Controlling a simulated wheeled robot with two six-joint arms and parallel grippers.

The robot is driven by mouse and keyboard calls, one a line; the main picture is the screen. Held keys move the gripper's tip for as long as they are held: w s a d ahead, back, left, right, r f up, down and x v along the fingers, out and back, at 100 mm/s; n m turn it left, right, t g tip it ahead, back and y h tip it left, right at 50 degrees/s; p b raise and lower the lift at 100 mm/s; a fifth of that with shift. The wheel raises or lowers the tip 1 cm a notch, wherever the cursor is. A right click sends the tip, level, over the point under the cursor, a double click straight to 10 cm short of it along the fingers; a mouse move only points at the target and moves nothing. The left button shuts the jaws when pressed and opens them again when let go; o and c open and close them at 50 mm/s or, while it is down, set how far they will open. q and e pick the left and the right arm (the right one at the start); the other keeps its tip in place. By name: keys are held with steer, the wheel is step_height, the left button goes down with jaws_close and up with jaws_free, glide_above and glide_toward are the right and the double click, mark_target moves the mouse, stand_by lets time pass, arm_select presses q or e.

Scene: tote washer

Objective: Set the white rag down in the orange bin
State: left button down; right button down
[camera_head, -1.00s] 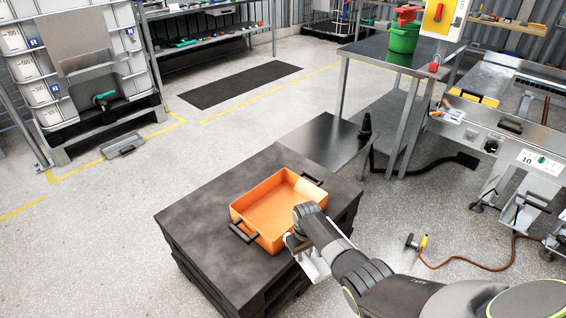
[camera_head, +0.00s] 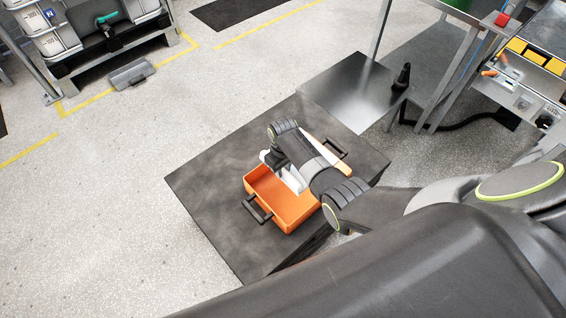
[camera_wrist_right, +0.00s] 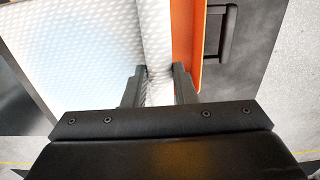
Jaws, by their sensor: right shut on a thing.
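The orange bin (camera_head: 298,219) stands on a black pallet-like platform, with a black handle at each end. My right gripper (camera_head: 276,161) is over the bin's far side. It is shut on the white rag (camera_head: 293,180), which hangs down over the bin; my arm hides part of the bin behind it. In the right wrist view, the dimpled white rag (camera_wrist_right: 80,45) passes between the two fingers of the gripper (camera_wrist_right: 159,84). The bin's orange wall (camera_wrist_right: 186,40) shows beside it. I cannot tell whether the rag touches the bin floor. My left gripper is not in view.
The black platform (camera_head: 215,185) has bare top around the bin. A low metal table (camera_head: 350,90) with a dark bottle-like object (camera_head: 402,76) adjoins it. A workbench (camera_head: 525,85) stands at upper right. Open floor (camera_head: 110,190) lies to the left.

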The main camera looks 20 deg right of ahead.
steer(key=shift+w+d+f, duration=0.1)
steer(key=shift+p, duration=0.3)
step_height(320, 180, down, 4)
steer(key=b, duration=0.3)
steer(key=shift+f+b, duration=0.15)
steer(key=shift+b, duration=0.2)
steer(key=shift+f+b, duration=1.05)
steer(key=shift+f, duration=0.25)
steer(key=shift+f, duration=0.2)
steer(key=shift+f+b, duration=0.3)
steer(key=shift+f+b, duration=0.55)
steer(key=shift+f, duration=0.15)
